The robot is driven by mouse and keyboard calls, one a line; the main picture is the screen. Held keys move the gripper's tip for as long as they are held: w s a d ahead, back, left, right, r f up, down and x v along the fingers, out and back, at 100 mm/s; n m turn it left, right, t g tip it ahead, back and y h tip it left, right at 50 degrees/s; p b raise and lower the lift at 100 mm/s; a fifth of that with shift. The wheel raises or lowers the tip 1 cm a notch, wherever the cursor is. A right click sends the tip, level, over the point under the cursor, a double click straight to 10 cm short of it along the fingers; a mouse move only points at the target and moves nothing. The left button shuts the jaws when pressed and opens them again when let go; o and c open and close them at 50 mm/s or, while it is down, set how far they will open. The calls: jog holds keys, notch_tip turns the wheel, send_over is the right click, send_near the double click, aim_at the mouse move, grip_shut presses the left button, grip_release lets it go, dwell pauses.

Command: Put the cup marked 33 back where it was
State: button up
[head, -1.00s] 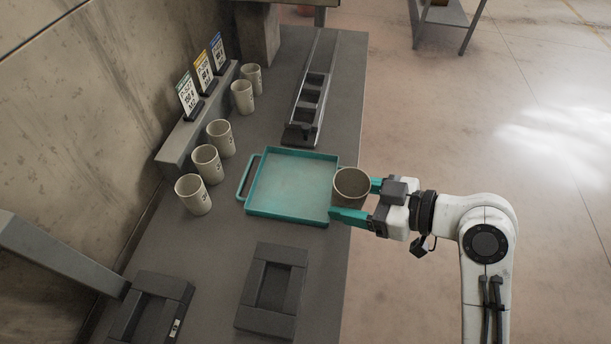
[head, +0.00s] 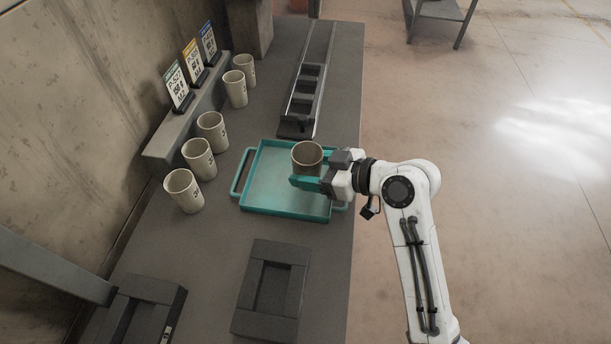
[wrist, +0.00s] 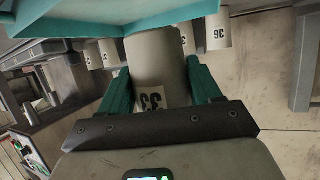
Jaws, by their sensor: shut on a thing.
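The cup marked 33 (head: 307,151) is pale and shows over the right part of the teal tray (head: 237,203). Its number appears upside down in the wrist view (wrist: 151,95). My gripper (head: 308,172) is shut on this cup, with a teal finger on each side. The cup looks upright and held above the tray, though its exact height is hard to tell. Similar cups stand in a row along the wall: three nearer ones (head: 199,159) and two farther ones (head: 236,89). A gap lies between these two groups. The wrist view shows a cup marked 36 (wrist: 217,31).
A grey ledge (head: 160,148) behind the cups carries three sign cards (head: 178,86). A dark slotted rack (head: 302,103) lies beyond the tray. A dark frame block (head: 272,290) lies nearer, with another (head: 140,312) at lower left. Bench surface is bare between tray and cups.

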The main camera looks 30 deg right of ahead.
jog(key=shift+w+a+f, duration=0.1)
jog(key=shift+w+f, duration=0.45)
jog(key=shift+f, duration=0.05)
jog(key=f, duration=0.2)
jog(key=shift+w+f+p, duration=0.25)
jog(key=shift+f+p, duration=0.1)
jog(key=shift+f, duration=0.5)
jog(key=shift+f, duration=0.1)
jog(key=shift+f, duration=0.15)
jog(key=o, duration=1.1)
jog(key=shift+o, duration=0.2)
